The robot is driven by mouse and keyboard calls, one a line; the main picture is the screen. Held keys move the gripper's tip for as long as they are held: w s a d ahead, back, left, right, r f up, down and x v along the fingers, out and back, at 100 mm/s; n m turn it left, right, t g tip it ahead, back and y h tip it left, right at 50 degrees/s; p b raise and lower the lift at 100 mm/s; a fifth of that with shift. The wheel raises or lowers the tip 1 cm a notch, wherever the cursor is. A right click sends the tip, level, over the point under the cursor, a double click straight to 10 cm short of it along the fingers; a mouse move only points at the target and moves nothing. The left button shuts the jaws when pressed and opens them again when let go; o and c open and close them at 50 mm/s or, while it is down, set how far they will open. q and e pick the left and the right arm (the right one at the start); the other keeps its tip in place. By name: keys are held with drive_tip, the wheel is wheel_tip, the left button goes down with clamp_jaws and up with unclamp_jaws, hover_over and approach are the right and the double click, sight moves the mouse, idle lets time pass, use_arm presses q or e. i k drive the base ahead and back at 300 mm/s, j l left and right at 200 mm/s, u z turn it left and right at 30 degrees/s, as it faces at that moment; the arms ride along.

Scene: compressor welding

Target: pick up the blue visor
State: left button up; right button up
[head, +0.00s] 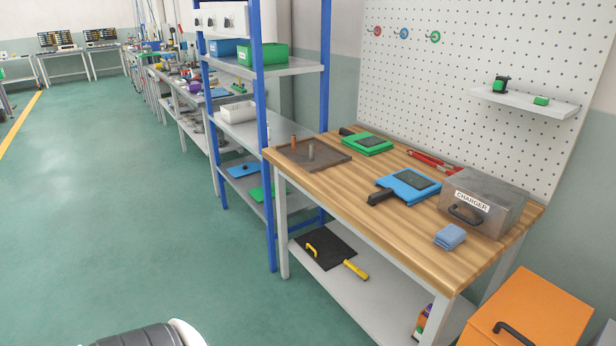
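The blue visor (402,187) is a flat blue hand shield with a dark window and a black handle. It lies on the wooden top of the workbench (350,205), right of the bench's middle. Its handle points to the left, toward the front edge. A similar green visor (367,144) with a dark window and black handle lies further back to the left. Neither of my grippers is in view. Nothing is seen touching the blue visor.
The grey charger box (484,203) stands right of the blue visor, with a folded blue cloth (450,237) in front. Red pliers (432,161) lie behind. A brown tray (330,163) is at the far left. An orange box (530,310) stands at lower right. Open green floor (140,190) is left.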

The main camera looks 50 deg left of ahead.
sight(413, 187)
drive_tip(key=u, duration=1.05)
drive_tip(key=i+j+z, duration=0.15)
drive_tip(key=i, duration=0.25)
drive_tip(key=i+z, duration=0.2)
drive_tip(key=i, duration=0.15)
